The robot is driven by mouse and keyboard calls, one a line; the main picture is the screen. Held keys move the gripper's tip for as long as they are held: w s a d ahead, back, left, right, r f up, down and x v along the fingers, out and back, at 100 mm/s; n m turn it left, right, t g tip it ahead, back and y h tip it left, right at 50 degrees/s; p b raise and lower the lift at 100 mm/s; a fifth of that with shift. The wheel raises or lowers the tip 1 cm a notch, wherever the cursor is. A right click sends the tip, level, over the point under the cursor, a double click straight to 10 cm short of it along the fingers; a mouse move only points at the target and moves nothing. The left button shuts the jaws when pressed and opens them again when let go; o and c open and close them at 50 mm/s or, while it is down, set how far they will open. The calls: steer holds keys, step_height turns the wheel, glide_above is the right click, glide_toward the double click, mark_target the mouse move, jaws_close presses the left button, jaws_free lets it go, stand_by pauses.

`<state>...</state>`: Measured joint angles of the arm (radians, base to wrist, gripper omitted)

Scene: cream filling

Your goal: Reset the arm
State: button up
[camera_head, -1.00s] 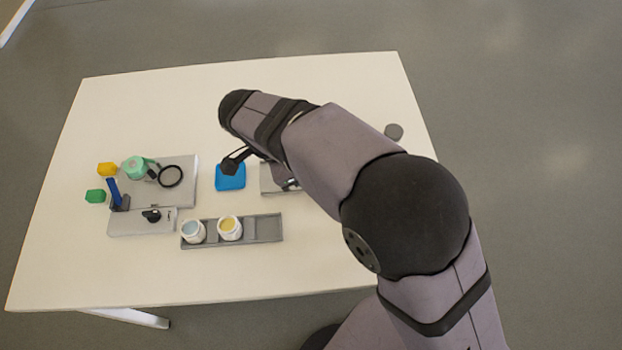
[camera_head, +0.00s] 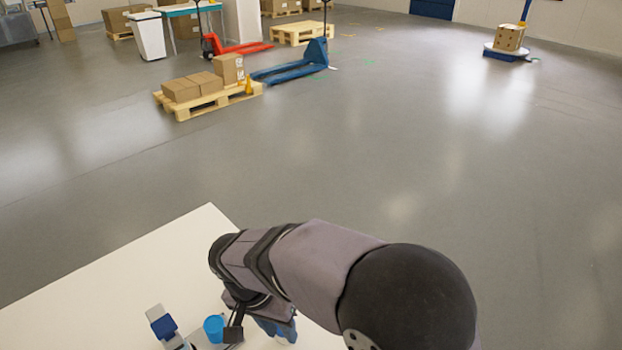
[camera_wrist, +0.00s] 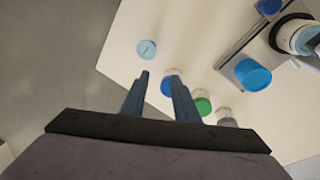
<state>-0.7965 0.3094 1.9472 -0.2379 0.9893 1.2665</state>
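My gripper (camera_wrist: 160,76) shows in the wrist view with two blue-grey fingers spread apart and nothing between them. It hangs above the white table (camera_wrist: 190,35). Beyond the fingertips lies a round light-blue piece (camera_wrist: 147,49). Blue-capped (camera_wrist: 167,86), green-capped (camera_wrist: 203,103) and grey-capped (camera_wrist: 227,117) jars stand in a row, the blue one partly behind a finger. In the head view my bent arm crosses the bottom, over the table (camera_head: 130,270); whether the fingers there are apart is hard to tell.
A blue cup (camera_wrist: 253,76) sits by a grey device (camera_wrist: 262,35) in the wrist view; the cup also shows in the head view (camera_head: 214,328), right of a dark-blue block (camera_head: 164,326). Far off are a loaded pallet (camera_head: 205,95) and a blue pallet jack (camera_head: 290,70). Open floor lies between.

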steer(key=s+d+f+n+y, duration=0.1)
steer(key=s+d+n, duration=0.1)
steer(key=d, duration=0.9)
steer(key=s+d+f+n+y, duration=0.1)
steer(key=s+d, duration=0.3)
steer(key=d, duration=0.7)
steer(key=shift+s+n+g, duration=0.35)
steer(key=shift+n+g, duration=0.05)
stand_by(0.3)
